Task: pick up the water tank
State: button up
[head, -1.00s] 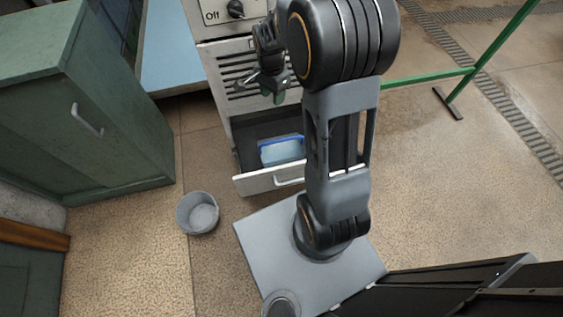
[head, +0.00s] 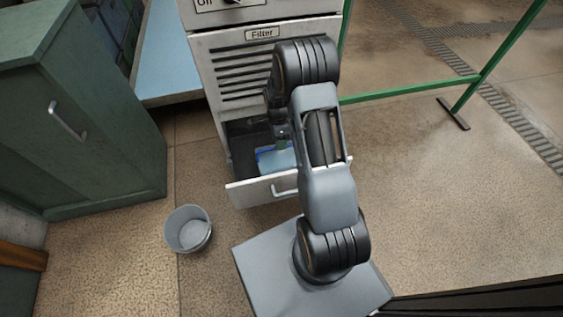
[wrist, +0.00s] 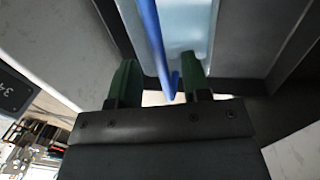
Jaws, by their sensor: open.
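The water tank (head: 271,161) is a pale blue box with a darker blue bar along it, lying in the open drawer. In the wrist view the tank (wrist: 184,35) is just beyond the fingers, and its blue bar (wrist: 153,40) runs down into the space between them. My gripper (wrist: 160,78) has green fingers standing apart, open, with nothing clamped. In the head view my gripper (head: 282,145) is over the tank inside the drawer, and my arm hides part of the tank. I cannot tell whether the fingers touch it.
The drawer front (head: 252,192) with its handle stands out from the white machine (head: 262,62) marked "Filter". A grey bucket (head: 188,229) is on the floor at left. A green cabinet (head: 85,120) stands at far left, a green rail (head: 410,90) at right. The floor at right is clear.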

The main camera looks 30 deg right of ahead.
jog(key=f+b, duration=0.1)
jog(key=f, duration=0.1)
jog(key=s+f+b, duration=0.1)
jog(key=f, duration=0.2)
jog(key=shift+s+f+b, duration=0.1)
jog(key=shift+f+b, duration=0.05)
jog(key=shift+b, duration=0.15)
grip_shut()
dwell(1.3)
